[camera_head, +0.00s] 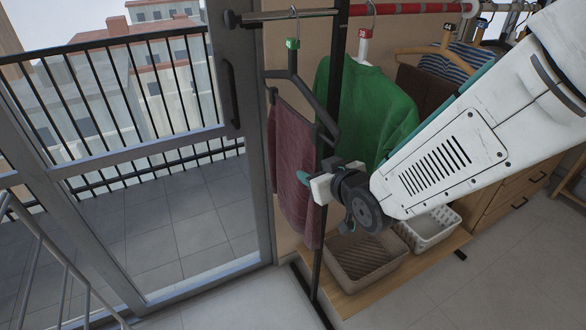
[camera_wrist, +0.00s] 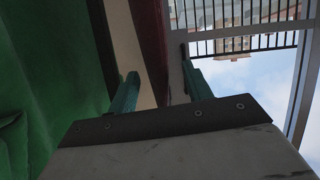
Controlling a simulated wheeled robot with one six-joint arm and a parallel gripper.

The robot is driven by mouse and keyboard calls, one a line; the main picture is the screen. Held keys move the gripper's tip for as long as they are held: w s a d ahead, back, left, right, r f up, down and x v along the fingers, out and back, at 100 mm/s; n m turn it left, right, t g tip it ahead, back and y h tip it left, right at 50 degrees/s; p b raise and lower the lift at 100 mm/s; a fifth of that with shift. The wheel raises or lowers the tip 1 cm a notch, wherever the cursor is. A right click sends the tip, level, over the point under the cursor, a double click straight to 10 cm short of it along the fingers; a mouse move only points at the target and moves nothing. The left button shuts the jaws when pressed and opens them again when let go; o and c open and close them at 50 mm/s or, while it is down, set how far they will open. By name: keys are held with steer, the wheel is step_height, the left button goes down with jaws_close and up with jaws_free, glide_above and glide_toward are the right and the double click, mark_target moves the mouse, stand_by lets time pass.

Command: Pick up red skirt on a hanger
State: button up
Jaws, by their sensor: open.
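The dark red skirt (camera_head: 293,165) hangs from a black hanger (camera_head: 302,88) with a green tag on the rail at the left end of the rack. My gripper (camera_head: 305,179) is at the skirt's right edge, at about mid-height, with a teal finger seen against the cloth. In the wrist view my gripper (camera_wrist: 160,84) is open, its two teal fingers apart. A dark red strip of the skirt (camera_wrist: 151,45) shows between the fingertips. Whether the fingers touch the cloth cannot be told. My wrist hides part of the space beside the skirt.
A green sweater (camera_head: 362,110) hangs just right of the skirt, close to my arm; its green cloth (camera_wrist: 45,60) fills the wrist view's left. A black rack post (camera_head: 327,215) stands beside my gripper. Baskets (camera_head: 365,258) sit below. A glass door (camera_head: 130,190) is left.

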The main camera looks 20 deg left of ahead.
steer(key=x, duration=0.3)
steer(key=shift+w+a+f, duration=0.1)
steer(key=shift+w+f, duration=0.05)
steer(key=shift+f, duration=0.05)
jaws_close()
steer(key=shift+r, duration=0.15)
